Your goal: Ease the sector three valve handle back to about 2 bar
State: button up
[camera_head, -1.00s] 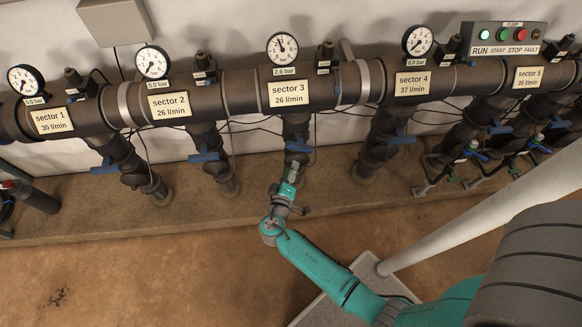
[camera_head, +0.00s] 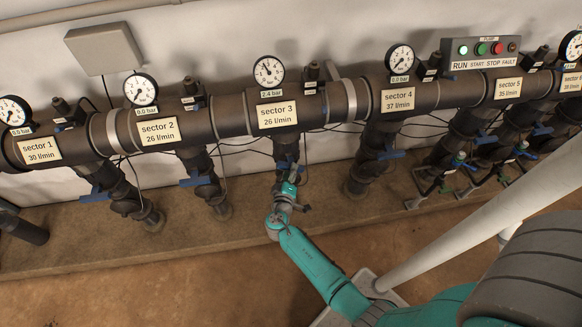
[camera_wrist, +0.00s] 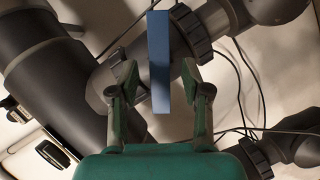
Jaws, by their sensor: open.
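The sector three valve handle is a blue bar (camera_wrist: 159,50) that stands upright between my two open fingers in the wrist view. Gaps show on both sides, and neither fingertip appears to touch it. In the head view my gripper (camera_head: 291,172) is at the sector 3 drop pipe and largely hides the handle. The sector 3 gauge (camera_head: 269,71) has a display (camera_head: 271,94) that reads 2.4 bar. The sector 3 label (camera_head: 277,114) shows 26 l/min.
Blue handles on sector 2 (camera_head: 196,180) and sector 4 (camera_head: 391,154) flank this valve. The pump box (camera_head: 480,53) has a lit green lamp. Thin cables run behind the pipes. Floor in front of the ledge is clear at left.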

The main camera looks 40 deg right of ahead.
jog(key=shift+x, duration=1.65)
grip_shut()
grip_release()
